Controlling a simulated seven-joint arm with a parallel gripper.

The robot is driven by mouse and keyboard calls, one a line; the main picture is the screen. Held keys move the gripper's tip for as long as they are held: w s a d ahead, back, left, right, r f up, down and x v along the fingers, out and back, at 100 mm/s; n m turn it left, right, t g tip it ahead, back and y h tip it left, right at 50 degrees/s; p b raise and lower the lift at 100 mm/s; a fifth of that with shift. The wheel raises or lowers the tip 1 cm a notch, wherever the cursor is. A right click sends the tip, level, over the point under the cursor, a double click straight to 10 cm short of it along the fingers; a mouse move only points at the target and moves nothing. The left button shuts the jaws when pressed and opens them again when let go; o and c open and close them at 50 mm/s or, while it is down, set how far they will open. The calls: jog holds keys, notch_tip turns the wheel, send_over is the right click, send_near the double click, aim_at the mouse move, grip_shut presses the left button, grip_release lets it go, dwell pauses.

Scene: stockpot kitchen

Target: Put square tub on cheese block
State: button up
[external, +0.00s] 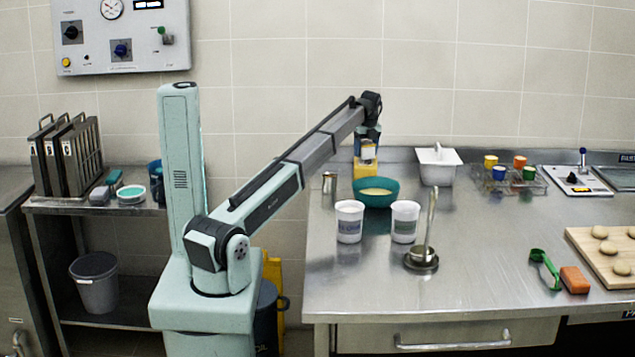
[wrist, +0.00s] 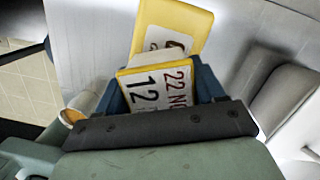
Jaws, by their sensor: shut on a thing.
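My gripper (external: 367,146) is shut on a yellow, boxy thing with white printed labels (external: 365,168), which I take to be the square tub. It hangs above or behind the teal bowl; the exact depth is unclear. In the wrist view the labelled yellow thing (wrist: 155,88) sits between the dark blue fingers of my gripper (wrist: 172,85), tilted in the picture, with its lower part hidden by the gripper body. An orange block (external: 574,280), seemingly the cheese block, lies on the steel counter at the right front, well apart from my gripper.
The teal bowl (external: 377,197), two white cups (external: 349,225) (external: 404,223) and a ladle on a round stand (external: 422,259) stand near the arm. A white container (external: 437,174) is behind. A green scoop (external: 543,266) and a board (external: 608,266) flank the orange block.

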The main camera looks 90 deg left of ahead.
aim_at(368, 144)
jog(key=shift+f, duration=0.6)
jog(key=shift+f, duration=0.15)
jog(key=o, duration=1.1)
jog(key=shift+o, duration=0.2)
jog(key=r, duration=0.4)
jog(key=d+r, duration=0.1)
jog(key=r, duration=0.7)
jog(key=shift+w+d+r, duration=0.1)
jog(key=shift+w+d, duration=0.25)
